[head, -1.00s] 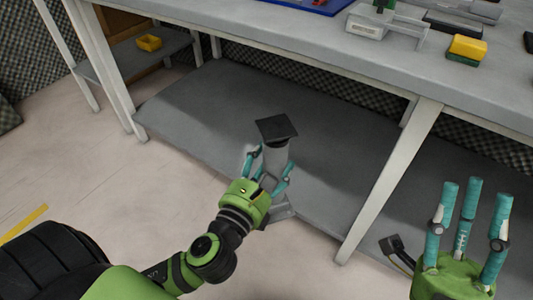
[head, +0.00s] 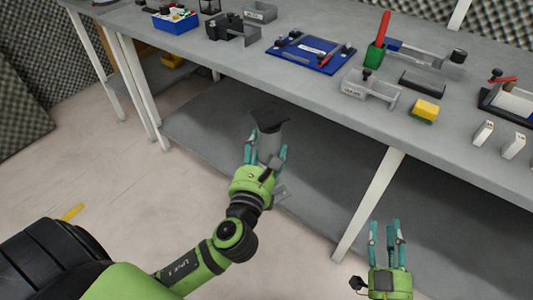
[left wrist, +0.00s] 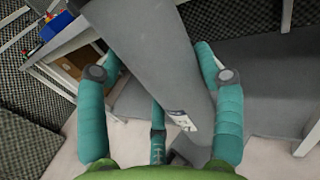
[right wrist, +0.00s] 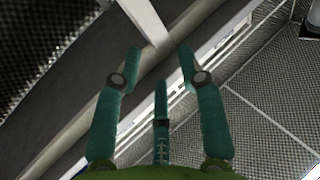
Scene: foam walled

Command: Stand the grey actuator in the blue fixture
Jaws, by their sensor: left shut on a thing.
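The grey actuator (head: 268,147) is a grey cylinder with a dark square plate on its upper end. My left gripper (head: 266,158) is shut around it, holding it roughly upright in front of the bench, below the top. In the left wrist view the actuator (left wrist: 160,50) runs tilted between the teal fingers, with a small white label on it. A flat blue board (head: 310,55) with grey and red parts lies on the bench; it looks like the blue fixture, but I cannot be sure. My right gripper (head: 386,232) is open and empty, low at the right; its fingers (right wrist: 155,75) are apart.
The bench top (head: 330,95) is above and beyond the left gripper. A bench leg (head: 368,205) stands between my grippers.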

